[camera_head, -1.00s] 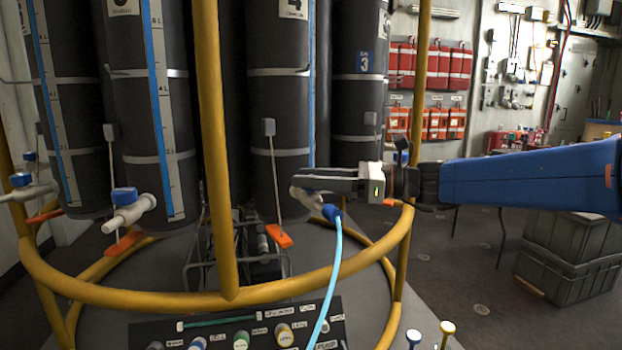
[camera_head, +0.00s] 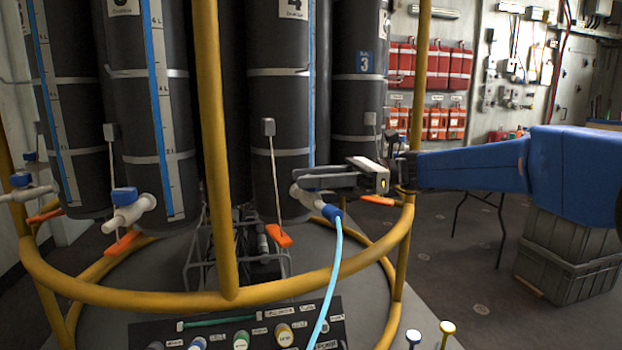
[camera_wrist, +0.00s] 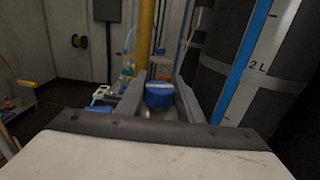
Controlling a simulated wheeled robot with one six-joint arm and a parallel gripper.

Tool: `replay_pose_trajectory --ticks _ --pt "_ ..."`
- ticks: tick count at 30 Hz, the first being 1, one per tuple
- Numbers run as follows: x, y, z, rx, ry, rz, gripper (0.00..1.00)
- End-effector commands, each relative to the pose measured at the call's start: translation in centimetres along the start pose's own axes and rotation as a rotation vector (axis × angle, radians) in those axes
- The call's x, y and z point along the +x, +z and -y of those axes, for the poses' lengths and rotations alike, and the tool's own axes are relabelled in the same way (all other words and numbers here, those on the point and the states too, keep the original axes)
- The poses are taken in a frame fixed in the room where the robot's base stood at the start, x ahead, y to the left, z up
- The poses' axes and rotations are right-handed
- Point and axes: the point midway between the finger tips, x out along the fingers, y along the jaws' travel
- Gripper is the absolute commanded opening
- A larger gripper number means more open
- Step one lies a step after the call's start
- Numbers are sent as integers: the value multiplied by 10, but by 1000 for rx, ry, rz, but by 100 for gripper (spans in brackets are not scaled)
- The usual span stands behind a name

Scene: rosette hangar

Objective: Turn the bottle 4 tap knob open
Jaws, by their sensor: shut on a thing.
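Bottle 4 (camera_head: 283,110) is a tall dark cylinder with a "4" label near its top, standing inside the yellow frame. Its pale tap (camera_head: 305,199) sticks out low on its right side, with a light blue hose (camera_head: 335,250) on a blue connector (camera_head: 332,212). My gripper (camera_head: 300,178) reaches in from the right at the top of this tap. In the wrist view, the blue tap knob (camera_wrist: 159,96) sits between the two fingers of my gripper, which is shut on it. In the head view the fingers hide the knob.
A yellow ring rail (camera_head: 130,300) and upright (camera_head: 213,150) stand in front of the bottles. An orange tag (camera_head: 279,235) hangs by bottle 4. A neighbouring tap with a blue knob (camera_head: 124,196) is at left. A labelled panel (camera_head: 240,330) lies below. Grey crates (camera_head: 570,255) stand at right.

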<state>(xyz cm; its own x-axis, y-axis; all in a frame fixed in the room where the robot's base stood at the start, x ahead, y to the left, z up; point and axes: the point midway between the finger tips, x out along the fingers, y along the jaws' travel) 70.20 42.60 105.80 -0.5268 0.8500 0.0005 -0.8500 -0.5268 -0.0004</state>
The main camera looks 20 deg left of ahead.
Motion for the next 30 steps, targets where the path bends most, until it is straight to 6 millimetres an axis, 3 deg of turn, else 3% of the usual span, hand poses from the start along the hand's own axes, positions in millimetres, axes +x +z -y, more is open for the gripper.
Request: replay_pose_trajectory --ticks 9,10,12,23,30 --pt "0 0 0 0 3 -1 11" --pt "0 0 0 1 3 -1 41" --pt "0 0 0 1 3 -1 52" --pt "-4 0 0 1 3 0 52" --pt "-38 0 1 1 0 0 52"
